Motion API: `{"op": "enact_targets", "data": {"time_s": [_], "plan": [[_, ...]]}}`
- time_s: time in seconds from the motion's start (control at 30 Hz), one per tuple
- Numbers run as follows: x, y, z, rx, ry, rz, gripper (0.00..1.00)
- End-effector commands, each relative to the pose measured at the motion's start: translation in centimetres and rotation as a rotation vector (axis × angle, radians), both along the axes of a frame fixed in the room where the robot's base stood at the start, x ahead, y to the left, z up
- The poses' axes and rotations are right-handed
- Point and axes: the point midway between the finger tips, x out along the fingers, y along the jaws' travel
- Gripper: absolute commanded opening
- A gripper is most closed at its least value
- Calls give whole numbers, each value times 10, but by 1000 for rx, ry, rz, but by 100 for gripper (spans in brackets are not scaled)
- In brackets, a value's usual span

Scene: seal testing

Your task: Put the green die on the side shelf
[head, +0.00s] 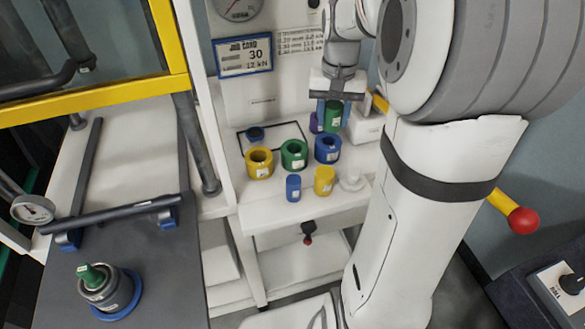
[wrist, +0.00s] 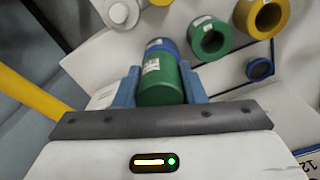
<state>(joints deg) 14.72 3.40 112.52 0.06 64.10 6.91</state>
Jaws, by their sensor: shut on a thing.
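My gripper (head: 333,120) is shut on a green cylinder (wrist: 160,88), with a blue finger on each side of it. The green cylinder has a white label and is held over the back right of the white side shelf (head: 262,216). I cannot tell if its lower end touches the shelf. A green ring (head: 294,154) with a round hole stands on the shelf, between a yellow ring (head: 259,162) and a blue ring (head: 328,148). The green ring also shows in the wrist view (wrist: 208,38). The pictures do not settle which green piece is the die.
A blue cylinder (head: 293,188) and a yellow cylinder (head: 325,181) stand at the shelf's front. A green-topped metal piece (head: 97,284) stands on the dark bench, left. A job card (head: 243,55) hangs behind.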

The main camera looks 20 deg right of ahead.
Motion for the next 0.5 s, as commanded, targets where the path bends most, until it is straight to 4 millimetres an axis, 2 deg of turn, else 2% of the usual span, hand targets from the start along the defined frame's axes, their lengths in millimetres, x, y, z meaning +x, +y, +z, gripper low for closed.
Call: {"op": "enact_targets", "data": {"time_s": [0.03,0.2,0.4,0.5], "plan": [[-6,6,-17,0,0,-3,4],[-15,13,-45,1,2,-10,4],[-15,13,-79,0,1,-11,4],[-15,13,-88,0,0,-11,4]]}}
